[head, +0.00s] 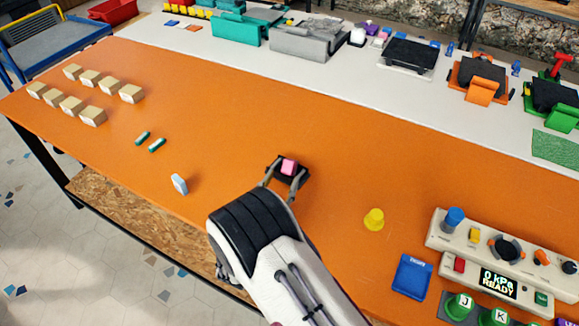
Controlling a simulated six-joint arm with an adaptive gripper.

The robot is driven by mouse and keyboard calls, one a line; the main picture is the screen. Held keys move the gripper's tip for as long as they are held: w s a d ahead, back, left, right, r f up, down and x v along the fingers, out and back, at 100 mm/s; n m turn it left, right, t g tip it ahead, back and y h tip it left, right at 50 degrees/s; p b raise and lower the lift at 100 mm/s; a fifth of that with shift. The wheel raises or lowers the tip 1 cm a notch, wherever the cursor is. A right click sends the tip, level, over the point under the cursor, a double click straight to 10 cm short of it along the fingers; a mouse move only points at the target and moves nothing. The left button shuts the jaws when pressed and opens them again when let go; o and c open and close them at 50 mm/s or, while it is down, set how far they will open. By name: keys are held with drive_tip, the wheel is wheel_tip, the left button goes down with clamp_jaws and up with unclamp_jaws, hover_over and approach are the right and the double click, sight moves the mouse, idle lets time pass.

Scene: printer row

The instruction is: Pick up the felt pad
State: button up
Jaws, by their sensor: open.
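I cannot tell whether the fingers touch either. My wrist and arm come up from the bottom of the picture. No label marks any item as the felt pad.
Printers line the back.

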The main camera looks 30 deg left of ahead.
sight(287, 167)
drive_tip(key=shift+w+a, duration=0.15)
drive_tip(key=shift+w, duration=1.1)
drive_tip(key=shift+w+a, duration=0.25)
drive_tip(key=shift+w, duration=1.05)
drive_tip(key=shift+w+a, duration=0.25)
drive_tip(key=shift+w, duration=1)
clamp_jaws()
